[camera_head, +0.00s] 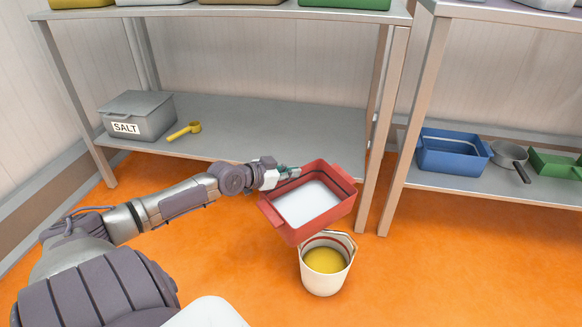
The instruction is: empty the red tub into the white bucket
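The red tub (268,210) is held in the air over the orange floor, partly above the white bucket. White content covers its bottom; I cannot tell whether it is powder or liquid. The tub looks close to level, perhaps slightly tilted. My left gripper (287,173) is shut on the tub's far left rim, its fingertips partly hidden. The white bucket (322,285) stands upright on the floor, just below and in front of the tub, with yellow content inside. The tub's near corner covers part of the bucket's rim. My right gripper is not in view.
A metal shelf (240,125) behind holds a grey bin marked SALT (150,118) and a yellow scoop (185,131). A right shelf holds a blue tub (452,155), a grey pan (509,154) and a green tray (556,163). A shelf leg (369,195) stands close beside the red tub. The floor at right is clear.

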